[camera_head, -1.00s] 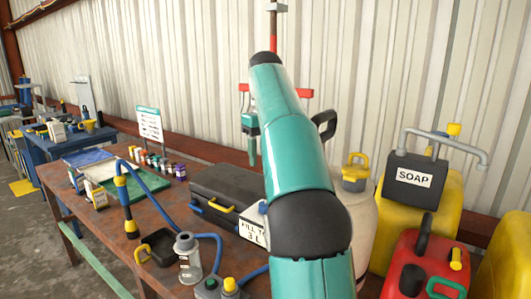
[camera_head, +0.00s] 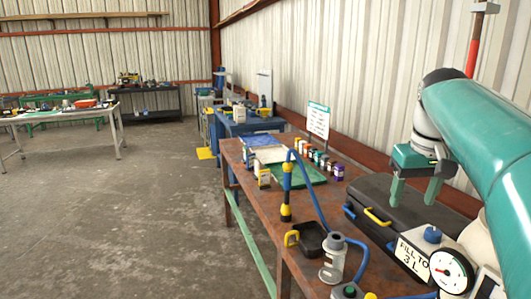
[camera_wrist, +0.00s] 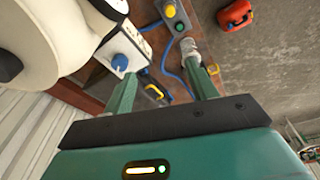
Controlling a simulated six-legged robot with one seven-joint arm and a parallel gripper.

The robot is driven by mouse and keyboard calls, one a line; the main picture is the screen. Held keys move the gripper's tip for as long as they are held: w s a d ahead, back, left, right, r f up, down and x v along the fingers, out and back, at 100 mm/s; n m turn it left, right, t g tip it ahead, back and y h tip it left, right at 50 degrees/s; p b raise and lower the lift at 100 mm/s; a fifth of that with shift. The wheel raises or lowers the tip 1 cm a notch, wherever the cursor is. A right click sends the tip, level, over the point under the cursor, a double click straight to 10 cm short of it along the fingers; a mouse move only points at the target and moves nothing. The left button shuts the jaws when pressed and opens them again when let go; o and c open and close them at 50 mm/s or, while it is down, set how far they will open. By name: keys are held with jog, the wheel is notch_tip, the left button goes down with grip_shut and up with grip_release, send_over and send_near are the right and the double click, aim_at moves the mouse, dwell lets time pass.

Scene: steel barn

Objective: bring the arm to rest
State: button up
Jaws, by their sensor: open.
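My teal arm (camera_head: 485,130) comes in from the right edge of the head view and is bent at a dark wrist joint. My gripper (camera_head: 415,198) hangs from it with its two green fingers pointing down and apart, with nothing between them. In the head view it shows in front of the black case (camera_head: 372,200) on the workbench (camera_head: 262,222). I cannot tell the height of the fingertips over the case. In the wrist view the fingers of my gripper (camera_wrist: 160,62) are spread and empty, with the bench top beyond them.
A blue hose (camera_head: 318,195) arches there. A red can (camera_wrist: 235,15) is in the wrist view. The concrete floor (camera_head: 130,220) at left is open.

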jog(key=s+a+f+t, duration=0.3)
jog(key=s+a+f, duration=1)
jog(key=s+f, duration=0.5)
jog(key=shift+a+f+y, duration=0.15)
jog(key=shift+a+y, duration=0.15)
jog(key=shift+a, duration=0.1)
